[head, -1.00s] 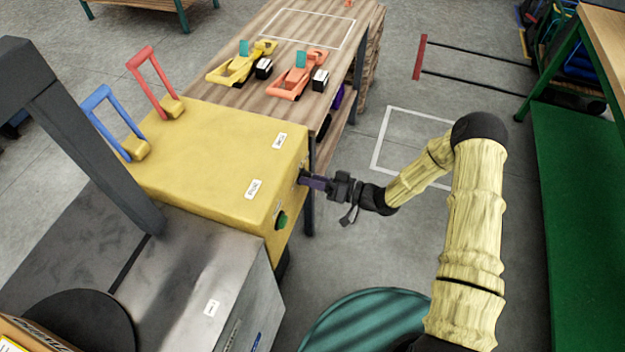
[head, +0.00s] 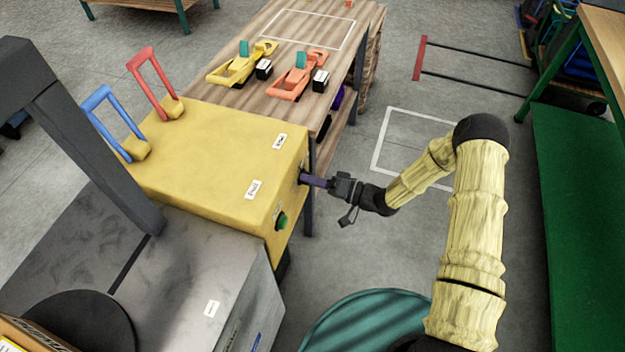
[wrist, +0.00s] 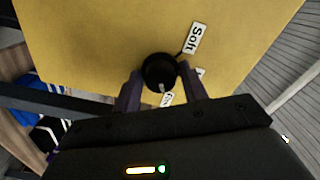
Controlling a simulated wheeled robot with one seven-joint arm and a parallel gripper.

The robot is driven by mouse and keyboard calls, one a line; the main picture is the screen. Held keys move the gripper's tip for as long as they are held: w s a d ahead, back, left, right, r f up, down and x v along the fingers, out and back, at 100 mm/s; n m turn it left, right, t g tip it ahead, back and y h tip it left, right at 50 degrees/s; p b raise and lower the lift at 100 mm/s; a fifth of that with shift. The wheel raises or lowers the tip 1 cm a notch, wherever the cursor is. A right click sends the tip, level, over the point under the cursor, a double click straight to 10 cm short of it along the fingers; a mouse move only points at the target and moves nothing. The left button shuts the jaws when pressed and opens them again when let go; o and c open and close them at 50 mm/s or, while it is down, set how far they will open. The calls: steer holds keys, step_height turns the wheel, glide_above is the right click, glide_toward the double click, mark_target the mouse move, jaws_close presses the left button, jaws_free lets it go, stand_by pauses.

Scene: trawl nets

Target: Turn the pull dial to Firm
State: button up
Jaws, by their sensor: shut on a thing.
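The pull dial (wrist: 157,68) is a round black knob on the yellow panel. In the wrist view its white mark lies at the lower edge, towards a partly covered label (wrist: 167,98) that seems to start with "Fi". The "Soft" label (wrist: 195,38) is up and right of the dial, with a black line beside it. Another label (wrist: 201,72) is mostly hidden by the right finger. My gripper (wrist: 160,84) is shut on the dial, one purple finger on each side. In the head view my gripper (head: 308,179) reaches the yellow box's right side.
The yellow box (head: 215,150) carries a green button (head: 282,221) near the dial, and blue (head: 112,115) and red (head: 152,75) handles on top. A wooden table (head: 310,25) stands behind.

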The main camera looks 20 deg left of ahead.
steer(key=o, duration=0.8)
steer(key=shift+w, duration=0.1)
steer(key=s+d, duration=0.1)
steer(key=d, duration=1.6)
steer(key=shift+s+d+b, duration=0.15)
steer(key=shift+d+b, duration=0.05)
steer(key=shift+b, duration=0.25)
